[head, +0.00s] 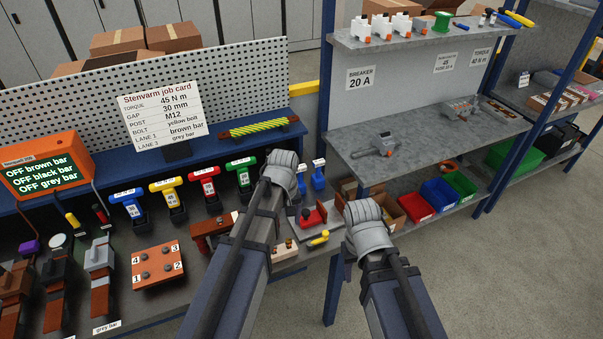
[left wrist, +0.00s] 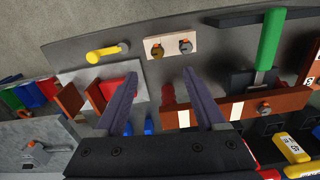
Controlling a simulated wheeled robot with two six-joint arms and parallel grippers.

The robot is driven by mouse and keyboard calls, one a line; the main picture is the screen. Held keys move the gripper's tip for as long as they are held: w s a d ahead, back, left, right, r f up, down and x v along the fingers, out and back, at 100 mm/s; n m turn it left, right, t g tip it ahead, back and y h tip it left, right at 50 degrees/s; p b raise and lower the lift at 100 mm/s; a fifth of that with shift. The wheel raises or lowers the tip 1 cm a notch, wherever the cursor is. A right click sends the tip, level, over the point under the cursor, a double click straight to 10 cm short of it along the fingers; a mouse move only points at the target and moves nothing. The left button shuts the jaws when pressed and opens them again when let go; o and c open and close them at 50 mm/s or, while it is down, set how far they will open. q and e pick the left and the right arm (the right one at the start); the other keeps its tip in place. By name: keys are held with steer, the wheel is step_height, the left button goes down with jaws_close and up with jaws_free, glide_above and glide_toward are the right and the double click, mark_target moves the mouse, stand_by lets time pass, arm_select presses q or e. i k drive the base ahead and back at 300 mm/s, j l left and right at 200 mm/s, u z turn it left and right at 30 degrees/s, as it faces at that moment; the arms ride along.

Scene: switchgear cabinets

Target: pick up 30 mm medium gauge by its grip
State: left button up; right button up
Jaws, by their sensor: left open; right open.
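No piece carries a readable 30 mm mark, so I cannot tell which one is the medium gauge. My left gripper (head: 282,172) reaches over the bench; in the left wrist view its two fingers (left wrist: 160,75) are apart with nothing between them. Near it lie a red piece on a pale plate (head: 312,217), seen beside the left finger in the wrist view (left wrist: 104,90), and a yellow-handled piece (head: 319,238), further ahead (left wrist: 107,53). Two blue pieces (head: 318,176) stand behind. My right gripper (head: 364,222) is off the bench's right end, fingers hidden, empty as far as I see.
Blue (head: 127,203), yellow (head: 166,187), red (head: 204,181) and green (head: 241,168) T-handled tools stand in black holders. A job card (head: 160,115) reads gap 30 mm. A numbered block (head: 157,266) is on the bench; a shelf unit (head: 430,145) stands right.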

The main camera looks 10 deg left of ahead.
mark_target(302, 186)
steer(key=i, duration=0.85)
